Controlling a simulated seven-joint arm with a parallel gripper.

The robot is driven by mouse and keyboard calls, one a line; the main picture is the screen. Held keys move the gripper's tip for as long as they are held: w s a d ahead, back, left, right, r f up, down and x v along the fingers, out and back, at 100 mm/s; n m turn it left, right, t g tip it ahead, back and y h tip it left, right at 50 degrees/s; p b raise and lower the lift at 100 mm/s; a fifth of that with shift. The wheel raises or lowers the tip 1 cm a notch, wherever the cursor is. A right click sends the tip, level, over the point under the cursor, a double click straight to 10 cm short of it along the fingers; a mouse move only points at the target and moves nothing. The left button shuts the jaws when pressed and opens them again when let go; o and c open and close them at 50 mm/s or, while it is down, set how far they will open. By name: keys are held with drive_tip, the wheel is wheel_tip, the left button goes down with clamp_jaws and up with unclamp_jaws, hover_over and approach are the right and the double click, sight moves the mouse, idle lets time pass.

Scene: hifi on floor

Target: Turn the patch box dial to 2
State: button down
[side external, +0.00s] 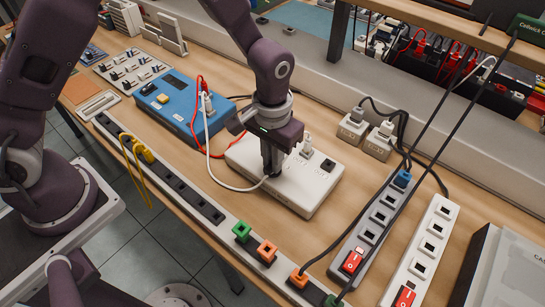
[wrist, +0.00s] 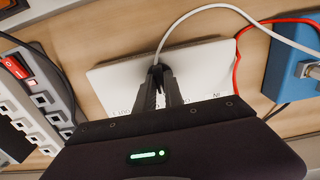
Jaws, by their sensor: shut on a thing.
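The patch box (side external: 318,190) is a white, flat box on the wooden bench, with white and dark plugs or sockets along its far side. My gripper (side external: 271,174) points down over its near left part. The fingers are shut on a small dark knob, which looks like the dial; they hide most of it. In the wrist view the patch box (wrist: 112,80) lies under my gripper (wrist: 158,76), whose fingertips meet at the dark knob. Some printed lettering shows beside the fingers, but the dial's numbers and pointer cannot be read.
A white cable (side external: 228,183) runs close by the fingers. A blue box (side external: 178,108) with red and white leads stands to the left. Power strips (side external: 375,225) with red switches lie to the right. A long socket rail (side external: 190,192) follows the bench's front edge.

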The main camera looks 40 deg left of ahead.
idle(0.4)
drive_tip(key=c, duration=1.4)
unclamp_jaws()
drive_tip(key=shift+c, duration=0.2)
wheel_tip(320, 180, up, 7)
drive_tip(key=shift+r, duration=0.1)
drive_tip(key=s+a+r+t, duration=0.1)
drive_tip(key=s+a+r, duration=0.15)
drive_tip(key=r, duration=0.25)
drive_tip(key=s+a+r+t+h, duration=0.1)
drive_tip(key=s+a+r, duration=0.15)
drive_tip(key=r, duration=0.25)
drive_tip(key=s+a+r+t, duration=0.1)
drive_tip(key=s+a+r, duration=0.15)
drive_tip(key=r, duration=0.25)
drive_tip(key=s+a+r+t, duration=0.1)
drive_tip(key=s+a, duration=0.2)
drive_tip(key=s, duration=0.3)
drive_tip(key=s+a+r+t+y, duration=0.1)
drive_tip(key=s+a+r, duration=0.1)
drive_tip(key=s, duration=0.4)
drive_tip(key=shift+a+t, duration=0.3)
drive_tip(key=shift+a, duration=0.4)
